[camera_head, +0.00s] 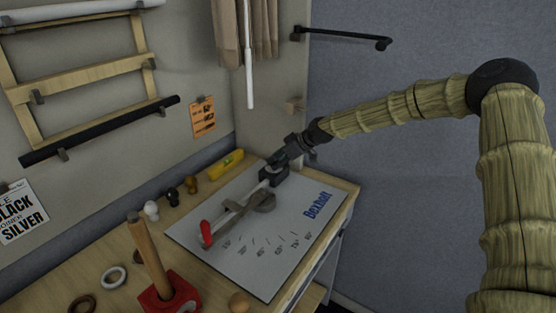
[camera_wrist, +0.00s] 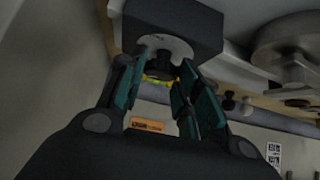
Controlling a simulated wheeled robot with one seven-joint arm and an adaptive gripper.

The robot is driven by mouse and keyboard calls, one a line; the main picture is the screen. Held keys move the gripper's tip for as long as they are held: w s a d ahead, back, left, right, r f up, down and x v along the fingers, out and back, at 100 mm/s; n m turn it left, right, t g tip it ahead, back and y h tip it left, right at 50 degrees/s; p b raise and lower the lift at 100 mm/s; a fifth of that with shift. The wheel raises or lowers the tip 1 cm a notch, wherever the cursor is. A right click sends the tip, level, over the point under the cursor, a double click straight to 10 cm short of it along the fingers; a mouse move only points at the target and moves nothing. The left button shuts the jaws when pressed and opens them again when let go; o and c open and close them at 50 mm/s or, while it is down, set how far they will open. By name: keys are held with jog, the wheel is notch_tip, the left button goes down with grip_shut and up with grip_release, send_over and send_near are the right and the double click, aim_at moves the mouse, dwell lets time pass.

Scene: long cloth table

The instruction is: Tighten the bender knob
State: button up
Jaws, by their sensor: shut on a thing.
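The bender is mounted on a pale board (camera_head: 197,237) marked with angle numbers. It has a grey body (camera_head: 262,202), a long lever with a red end (camera_head: 206,234), and a dark block (camera_head: 273,176) at its far end. My gripper (camera_head: 280,161) is at the far side of this block. In the wrist view, its two teal-edged fingers stand either side of a dark knob (camera_wrist: 160,62) and are shut on it. The knob sits in front of a pale round disc (camera_wrist: 178,47) on the dark block. The knob is mostly hidden in the head view.
A yellow level (camera_head: 226,164) lies behind the board, near the wall. A red holder (camera_head: 170,296) with a wooden rod, rings and small knobs stand at left. A black wall rod (camera_head: 345,36) juts out above. The board's front right is clear.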

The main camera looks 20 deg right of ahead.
jog(key=shift+w+a+r+m+t+h+p, duration=0.15)
jog(key=shift+m+t+h, duration=0.3)
jog(key=shift+m, duration=0.3)
jog(key=shift+s+r+m+t+h+p, duration=0.1)
jog(key=shift+r+m+t+h+p, duration=0.1)
jog(key=shift+m+h, duration=0.45)
jog(key=shift+w+a+r+m+t+h+p, duration=0.15)
jog(key=shift+m+t+h, duration=0.25)
jog(key=shift+m, duration=0.4)
jog(key=shift+s+a+f+m+t+h+p, duration=0.1)
jog(key=shift+a+m+t+h+p, duration=0.05)
jog(key=shift+m+h, duration=0.85)
jog(key=shift+s+a+m+t+h+p, duration=0.15)
jog(key=shift+m+h, duration=0.65)
jog(key=shift+m, duration=0.4)
jog(key=shift+m+h, duration=0.3)
jog(key=shift+m, duration=0.2)
jog(key=shift+f, duration=0.1)
jog(key=o, duration=1)
jog(key=shift+o, duration=0.2)
jog(key=shift+f, duration=0.1)
jog(key=shift+s, duration=0.1)
